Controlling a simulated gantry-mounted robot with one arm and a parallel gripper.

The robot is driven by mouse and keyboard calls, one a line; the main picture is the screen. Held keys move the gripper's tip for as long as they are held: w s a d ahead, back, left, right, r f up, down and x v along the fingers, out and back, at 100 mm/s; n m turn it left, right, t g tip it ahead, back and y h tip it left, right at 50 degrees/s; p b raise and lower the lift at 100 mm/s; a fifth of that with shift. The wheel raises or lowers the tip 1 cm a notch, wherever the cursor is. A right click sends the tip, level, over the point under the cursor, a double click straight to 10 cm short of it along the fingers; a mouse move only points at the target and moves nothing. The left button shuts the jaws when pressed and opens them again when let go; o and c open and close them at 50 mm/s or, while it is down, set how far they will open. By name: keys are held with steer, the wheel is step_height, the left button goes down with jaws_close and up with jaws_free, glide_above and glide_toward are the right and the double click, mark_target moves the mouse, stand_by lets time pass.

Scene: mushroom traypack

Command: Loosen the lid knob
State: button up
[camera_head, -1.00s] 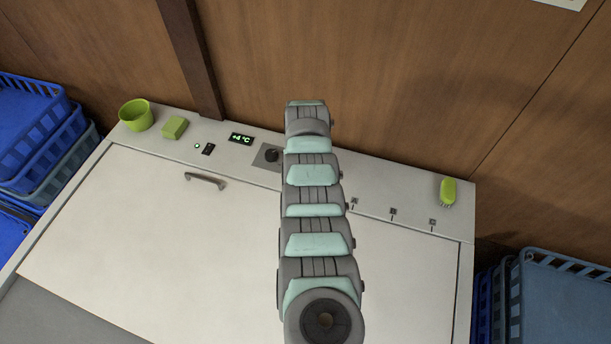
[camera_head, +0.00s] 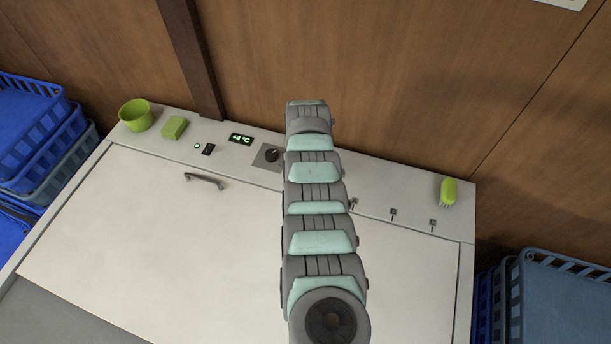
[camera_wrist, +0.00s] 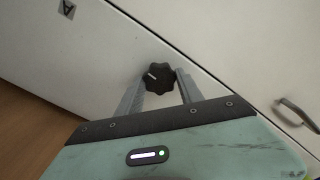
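The black lobed knob (camera_wrist: 158,76) with a white pointer line shows in the wrist view on a pale strip beside the lid seam. My gripper (camera_wrist: 161,82) has its two grey fingers apart, one at each side of the knob. The fingertips appear very close to its sides; contact is not clear. In the head view my arm hides my gripper and apparently this knob. The white lid (camera_head: 150,235) lies flat and closed.
A handle (camera_head: 205,180) sits on the lid. A dark knob on a grey plate (camera_head: 262,159) is left of my arm, beside a display (camera_head: 241,139). A green cup (camera_head: 136,115), sponge (camera_head: 174,127) and brush (camera_head: 448,191) stand on the strip. A wooden wall rises behind.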

steer(key=o, duration=0.4)
step_height(320, 180, up, 11)
steer(key=shift+f+p, duration=0.1)
steer(key=shift+p, duration=0.55)
stand_by(0.5)
